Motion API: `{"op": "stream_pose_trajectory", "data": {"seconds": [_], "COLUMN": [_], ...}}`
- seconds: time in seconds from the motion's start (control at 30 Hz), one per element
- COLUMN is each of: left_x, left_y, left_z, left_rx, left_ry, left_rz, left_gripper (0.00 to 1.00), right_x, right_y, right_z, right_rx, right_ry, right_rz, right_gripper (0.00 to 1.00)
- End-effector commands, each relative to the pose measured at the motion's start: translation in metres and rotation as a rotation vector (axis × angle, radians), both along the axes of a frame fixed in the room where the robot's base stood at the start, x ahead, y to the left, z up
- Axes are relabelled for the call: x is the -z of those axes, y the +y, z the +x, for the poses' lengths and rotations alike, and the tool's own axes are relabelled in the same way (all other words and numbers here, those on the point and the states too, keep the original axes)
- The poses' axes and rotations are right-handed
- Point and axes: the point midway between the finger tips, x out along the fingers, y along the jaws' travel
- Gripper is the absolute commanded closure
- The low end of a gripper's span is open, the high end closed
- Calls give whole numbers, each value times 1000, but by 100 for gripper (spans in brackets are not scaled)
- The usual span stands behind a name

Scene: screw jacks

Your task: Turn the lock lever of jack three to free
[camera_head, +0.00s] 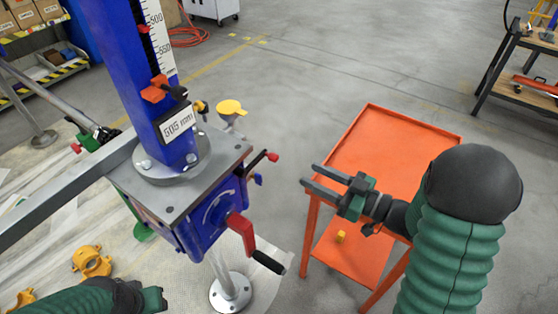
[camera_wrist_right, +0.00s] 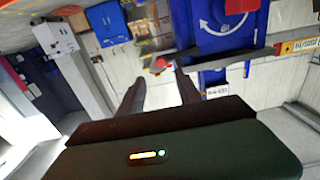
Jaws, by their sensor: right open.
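A jack with a blue column (camera_head: 157,85) and a blue gearbox (camera_head: 215,215) stands left of centre in the head view; I cannot read a jack number on it. A short dark lever with a red knob (camera_head: 272,157) sticks out from the gearbox's right side; I take it for the lock lever. My right gripper (camera_head: 311,176) is open and empty, right of the knob and apart from it. In the wrist view the red knob (camera_wrist_right: 160,63) lies ahead of the open fingertips. My left gripper (camera_head: 156,298) is at the bottom left; its jaws are unclear.
A red crank (camera_head: 242,232) with a black handle projects from the gearbox front. An orange cart (camera_head: 385,140) stands below and right of my right gripper, with a small yellow item on its lower shelf. A yellow cup-shaped part (camera_head: 231,108) is behind the plate. Open floor lies behind.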

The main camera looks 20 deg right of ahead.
Motion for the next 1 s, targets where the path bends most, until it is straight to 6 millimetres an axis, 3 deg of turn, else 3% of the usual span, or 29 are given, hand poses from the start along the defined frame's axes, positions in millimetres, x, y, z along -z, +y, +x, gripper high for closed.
{"op": "stream_pose_trajectory", "data": {"seconds": [0.2,0.4,0.77,1.0], "left_x": [5,7,7,7], "left_y": [0,0,0,0], "left_z": [0,0,0,0], "left_rx": [0,0,0,0], "left_ry": [0,0,0,0], "left_rz": [0,0,0,0], "left_gripper": [64,64,64,64], "right_x": [1,1,0,0], "right_y": [38,60,68,68], "right_z": [45,76,86,86], "right_rx": [-5,-1,1,1], "right_ry": [-1,-1,0,0], "right_rz": [-2,-3,-2,-2], "right_gripper": [59,59,59,87]}}
